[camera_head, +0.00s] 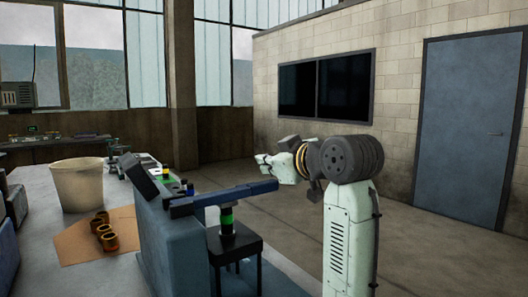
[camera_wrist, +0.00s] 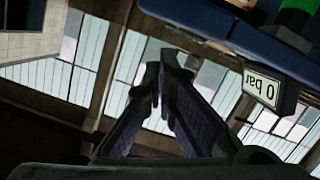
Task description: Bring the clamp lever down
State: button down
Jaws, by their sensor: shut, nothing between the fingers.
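A blue bench unit (camera_head: 165,240) has a long blue arm (camera_head: 225,197) reaching out to the right, nearly level. I cannot tell for certain which part is the clamp lever. A dark cylinder with a green band (camera_head: 227,214) stands upright under that arm. In the wrist view the blue arm (camera_wrist: 225,30) crosses the top right, with a green part (camera_wrist: 296,18) beside it. My gripper (camera_wrist: 163,72) is shut and empty, apart from the blue arm in the wrist view. In the head view the gripper's fingers are not clear.
A tilted box (camera_head: 140,178) sits on the bench unit; an upside-down display reading 0 bar (camera_wrist: 268,88) shows in the wrist view. A cream bucket (camera_head: 78,184) and brass-coloured cups (camera_head: 104,232) stand on the left bench. A black stool (camera_head: 238,245) stands below the blue arm.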

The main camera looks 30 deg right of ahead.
jog(key=shift+d+f, duration=0.15)
jog(key=shift+f, duration=0.4)
jog(key=shift+d+f, duration=0.15)
jog(key=shift+f, duration=0.4)
jog(key=shift+f, duration=0.1)
